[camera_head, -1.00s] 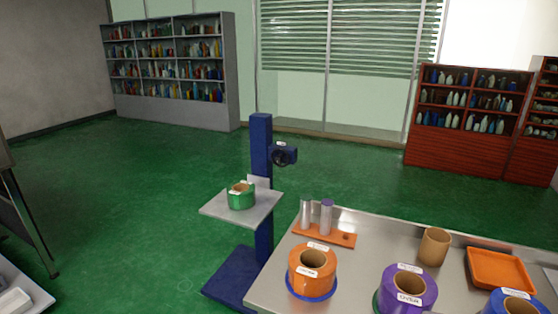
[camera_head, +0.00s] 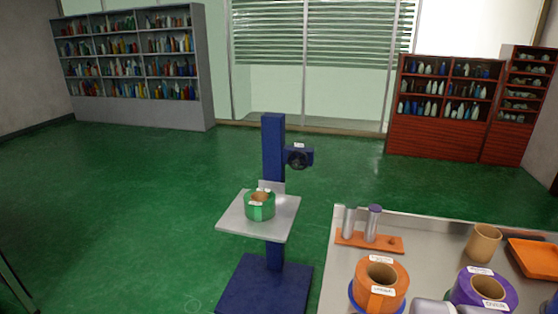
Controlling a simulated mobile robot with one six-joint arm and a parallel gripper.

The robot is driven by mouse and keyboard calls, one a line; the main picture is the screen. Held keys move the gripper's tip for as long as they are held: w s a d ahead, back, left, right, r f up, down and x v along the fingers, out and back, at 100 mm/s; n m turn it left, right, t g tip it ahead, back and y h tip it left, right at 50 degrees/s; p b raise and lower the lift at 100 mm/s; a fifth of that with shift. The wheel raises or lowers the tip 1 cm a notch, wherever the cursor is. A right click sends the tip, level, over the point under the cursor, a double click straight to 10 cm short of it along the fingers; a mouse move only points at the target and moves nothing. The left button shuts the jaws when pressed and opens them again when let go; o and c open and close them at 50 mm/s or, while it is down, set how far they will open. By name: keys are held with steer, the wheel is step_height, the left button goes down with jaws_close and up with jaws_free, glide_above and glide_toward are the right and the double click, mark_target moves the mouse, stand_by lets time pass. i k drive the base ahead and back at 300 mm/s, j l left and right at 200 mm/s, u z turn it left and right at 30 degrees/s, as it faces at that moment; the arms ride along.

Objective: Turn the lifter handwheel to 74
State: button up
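The lifter is a blue column (camera_head: 273,195) on a flat blue base (camera_head: 265,287), standing on the floor left of the steel table. The dark handwheel (camera_head: 298,160) is on a small blue housing at the right side of the column, near its top. A small white label sits above the wheel; its text is too small to read. The lifter's grey platform (camera_head: 236,223) carries a green roll (camera_head: 260,206) with a brown core. My gripper is not seen; grey rounded parts at the bottom edge may be my arm.
The steel table (camera_head: 440,240) holds an orange rack (camera_head: 385,243) with two cylinders, an orange roll (camera_head: 381,282), a purple roll (camera_head: 486,288), a brown tube (camera_head: 483,243) and an orange tray (camera_head: 535,258). Green floor left and behind the lifter is clear. Shelves stand far back.

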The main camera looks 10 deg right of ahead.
mark_target(298, 162)
steer(key=i+j+z, duration=0.1)
steer(key=i+j, duration=0.35)
steer(key=j, duration=0.15)
steer(key=i+j+z, duration=0.25)
steer(key=i+j, duration=0.2)
steer(key=j, duration=0.2)
steer(key=i+j+z, duration=0.1)
steer(key=j, duration=0.25)
steer(key=i+j, duration=0.25)
steer(key=j, duration=0.15)
steer(key=i+j+z, duration=0.15)
steer(key=j, duration=0.2)
steer(key=i+j+z, duration=0.1)
steer(key=j, duration=0.3)
steer(key=i+j+z, duration=0.1)
steer(key=i, duration=0.35)
steer(key=i+j+z, duration=0.1)
steer(key=i+j, duration=0.15)
steer(key=i, duration=0.25)
